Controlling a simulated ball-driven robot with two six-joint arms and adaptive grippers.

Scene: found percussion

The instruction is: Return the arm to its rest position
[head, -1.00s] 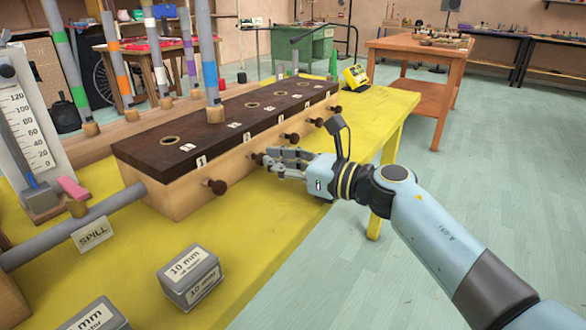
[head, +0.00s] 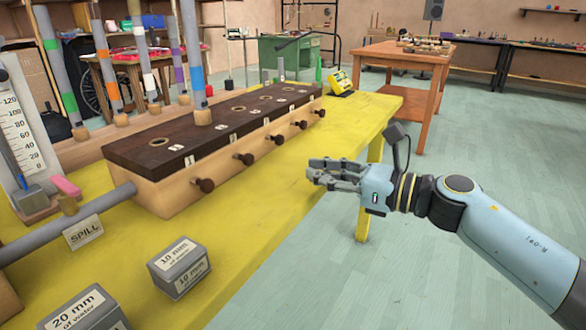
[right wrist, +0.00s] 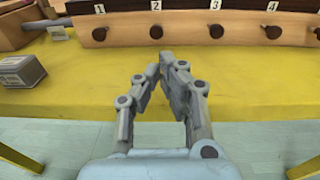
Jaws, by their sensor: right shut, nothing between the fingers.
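My right gripper (head: 322,174) is shut and empty. In the head view it hangs in the air just past the front edge of the yellow table (head: 262,215), apart from everything. The right arm comes in from the lower right. In the right wrist view the gripper's fingers (right wrist: 162,62) point toward the table, with the wooden box (right wrist: 215,20) beyond them. My left gripper does not show.
The wooden box (head: 170,195) with a dark top, round knobs (head: 243,159) and upright striped tubes (head: 191,60) stands on the table. Grey labelled blocks (head: 180,268) lie in front. An orange table (head: 410,54) stands behind. Open floor (head: 480,150) lies to the right.

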